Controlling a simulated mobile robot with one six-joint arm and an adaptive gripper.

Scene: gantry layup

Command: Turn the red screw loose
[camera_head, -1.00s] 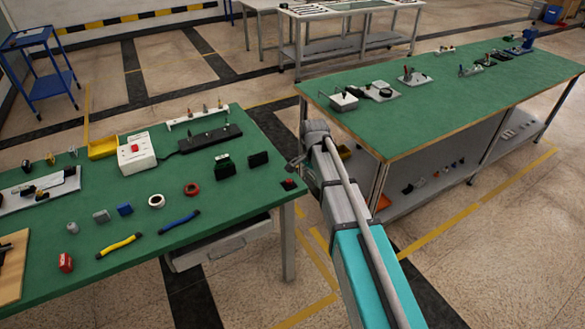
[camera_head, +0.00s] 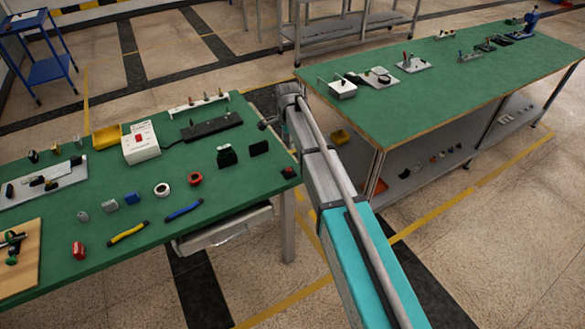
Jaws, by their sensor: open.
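I cannot make out a red screw for certain. Small red things on the left green table (camera_head: 110,275) are a dark block with a red top (camera_head: 289,172) at its right corner, a red ring (camera_head: 195,179), a red block (camera_head: 78,250) and a red part on a white box (camera_head: 142,150). My arm reaches away between the two tables. My gripper (camera_head: 265,124) is small and partly hidden at the far end of the arm, near the left table's right edge. It is open, and I see nothing held in it.
The right green table (camera_head: 440,90) holds several fixtures. Bare floor lies between the tables.

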